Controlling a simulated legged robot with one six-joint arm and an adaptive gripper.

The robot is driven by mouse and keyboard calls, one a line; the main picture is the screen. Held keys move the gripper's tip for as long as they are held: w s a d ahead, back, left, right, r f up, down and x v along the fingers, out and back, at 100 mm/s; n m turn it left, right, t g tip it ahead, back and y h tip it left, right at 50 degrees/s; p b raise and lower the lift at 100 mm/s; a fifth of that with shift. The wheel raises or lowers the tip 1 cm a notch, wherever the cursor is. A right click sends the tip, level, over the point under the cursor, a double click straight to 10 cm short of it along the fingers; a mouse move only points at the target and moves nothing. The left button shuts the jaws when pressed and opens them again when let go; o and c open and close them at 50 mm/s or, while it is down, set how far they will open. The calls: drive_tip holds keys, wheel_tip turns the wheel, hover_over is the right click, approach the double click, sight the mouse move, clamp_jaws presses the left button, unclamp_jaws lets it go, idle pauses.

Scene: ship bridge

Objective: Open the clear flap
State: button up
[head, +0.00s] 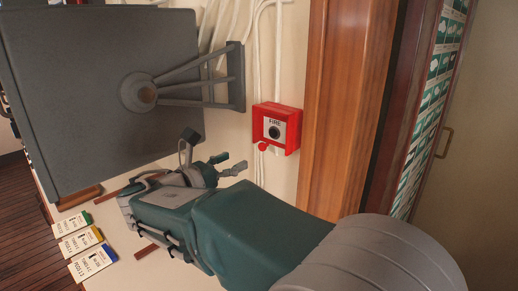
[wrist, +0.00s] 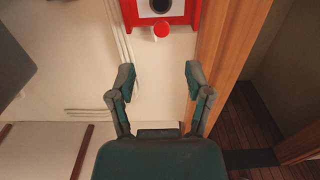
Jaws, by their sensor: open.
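A red fire call box (head: 277,128) marked FIRE is fixed to the cream wall, with a pale face and a round black button (head: 274,132). A small red knob sits at its lower edge; it also shows in the wrist view (wrist: 161,29). I cannot make out a clear flap apart from the pale face. My gripper (head: 215,152) is open and empty, below and left of the box in the head view. In the wrist view, the box (wrist: 183,18) is beyond the open fingers (wrist: 160,75), cut off by the top edge. The fingers look apart from it.
A wooden post (head: 345,90) stands just right of the box. A large grey monitor (head: 90,95) on a wall bracket (head: 235,75) is at the left. White cables (head: 258,50) run down the wall. Coloured tags (head: 84,244) lie below the monitor.

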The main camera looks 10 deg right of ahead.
sight(260, 148)
drive_tip(key=x, duration=0.9)
clamp_jaws()
